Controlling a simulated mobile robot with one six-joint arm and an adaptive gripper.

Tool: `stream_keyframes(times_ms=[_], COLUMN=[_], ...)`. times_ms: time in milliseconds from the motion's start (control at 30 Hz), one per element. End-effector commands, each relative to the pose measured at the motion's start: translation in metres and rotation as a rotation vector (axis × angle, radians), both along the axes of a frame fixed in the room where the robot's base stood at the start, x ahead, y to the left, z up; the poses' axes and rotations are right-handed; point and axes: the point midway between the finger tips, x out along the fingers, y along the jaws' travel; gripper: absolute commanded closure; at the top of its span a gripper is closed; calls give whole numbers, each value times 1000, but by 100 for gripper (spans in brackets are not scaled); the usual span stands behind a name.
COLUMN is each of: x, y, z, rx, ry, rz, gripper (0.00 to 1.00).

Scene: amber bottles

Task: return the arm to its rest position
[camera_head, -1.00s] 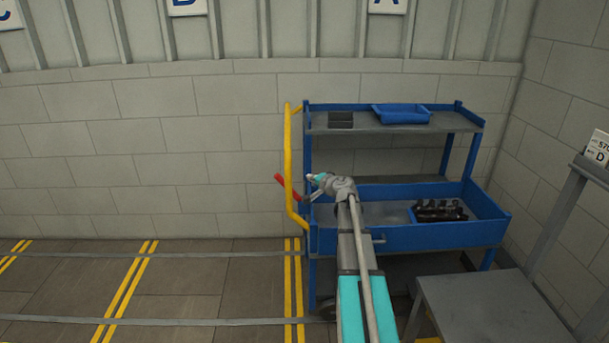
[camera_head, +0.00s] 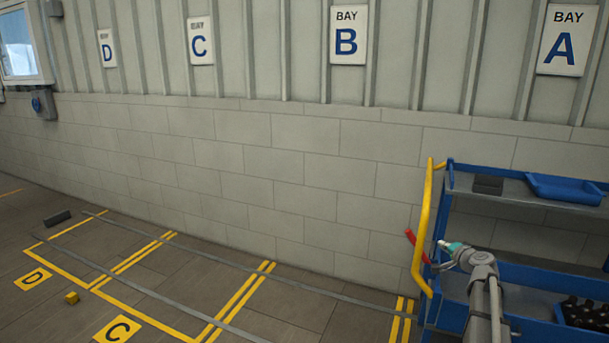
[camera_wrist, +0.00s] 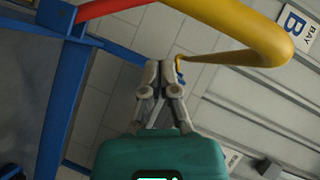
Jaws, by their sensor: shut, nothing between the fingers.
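My gripper (camera_head: 443,243) is at the lower right of the head view, at the end of my outstretched arm, in front of the blue cart's left end. In the wrist view, its two grey fingers (camera_wrist: 161,75) are together with nothing between them. The blue cart (camera_head: 520,275) is cut off by the right edge. Its yellow handle (camera_head: 425,230) appears just left of my gripper and arches across the top of the wrist view (camera_wrist: 225,58). I cannot tell how far the fingers are from the handle.
A red bar (camera_head: 416,243) joins the handle area. Dark bottles (camera_head: 583,314) sit on the cart's lower shelf; a blue tray (camera_head: 565,188) is on top. A dark block (camera_head: 58,218) and a small yellow block (camera_head: 72,297) lie on the floor, left. Floor between is clear.

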Motion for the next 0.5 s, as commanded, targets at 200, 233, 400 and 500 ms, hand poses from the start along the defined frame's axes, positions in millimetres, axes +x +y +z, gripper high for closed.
stream_keyframes(times_ms=[200,233,400,500], x=[-12,-15,-42,-63], y=[73,86,162,202], z=[-21,-25,-53,-69], rx=[-83,-100,-210,-277], ry=[105,127,270,361], rz=[152,179,355,454], gripper=[100,100,100,100])
